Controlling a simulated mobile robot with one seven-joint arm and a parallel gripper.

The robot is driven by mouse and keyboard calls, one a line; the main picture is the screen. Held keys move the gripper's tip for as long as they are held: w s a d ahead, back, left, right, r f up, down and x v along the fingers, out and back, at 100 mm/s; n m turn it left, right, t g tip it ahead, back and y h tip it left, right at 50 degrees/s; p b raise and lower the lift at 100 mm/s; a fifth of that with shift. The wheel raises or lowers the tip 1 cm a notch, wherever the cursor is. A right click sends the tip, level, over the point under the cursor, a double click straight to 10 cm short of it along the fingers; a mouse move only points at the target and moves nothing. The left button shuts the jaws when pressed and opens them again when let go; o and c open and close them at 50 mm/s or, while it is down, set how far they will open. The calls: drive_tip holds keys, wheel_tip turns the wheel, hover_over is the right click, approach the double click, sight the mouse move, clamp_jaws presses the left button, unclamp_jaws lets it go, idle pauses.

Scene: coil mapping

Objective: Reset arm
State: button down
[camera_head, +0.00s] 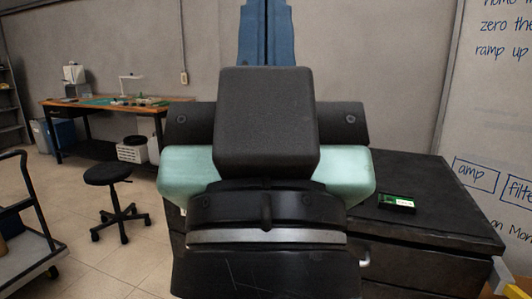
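A large dark block with pale green pieces on both sides fills the middle of the head view; it looks like part of my own body or arm. I see no gripper fingers, so my gripper is hidden or outside the view. A small device with a green face (397,201) lies on top of a black bench or cabinet (425,178) to the right. Much of that bench is covered by the dark block.
A black stool (108,175) stands on the tiled floor at left. A cart (28,255) is at the left edge. A workbench (120,105) with items stands by the back wall. A whiteboard (495,130) is at right. Floor between stool and bench is clear.

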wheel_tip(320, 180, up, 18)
drive_tip(key=p, duration=1.5)
drive_tip(key=shift+p, duration=0.35)
